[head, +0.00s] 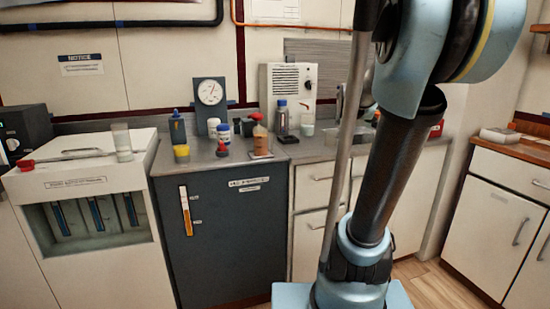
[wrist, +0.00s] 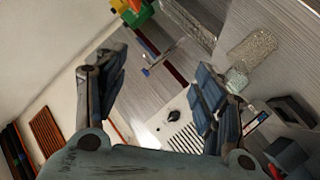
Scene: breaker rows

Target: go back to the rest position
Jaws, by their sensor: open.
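My gripper (wrist: 160,85) shows in the wrist view with its two dark fingers spread wide apart. Nothing is held between them. Beyond the gap lie a grey surface and a pale slotted panel (wrist: 182,138), neither clearly touched by the fingers. In the head view my arm fills the right half, rising from its base, and the gripper itself cannot be made out there. The task names no other object.
A dark cabinet (head: 222,235) carries bottles, a dial gauge (head: 210,92) and a brown-filled bottle (head: 260,138). A white unit (head: 95,185) stands left, a drawer cabinet (head: 505,210) right. The wrist view shows a clear container (wrist: 252,50) beside the right finger.

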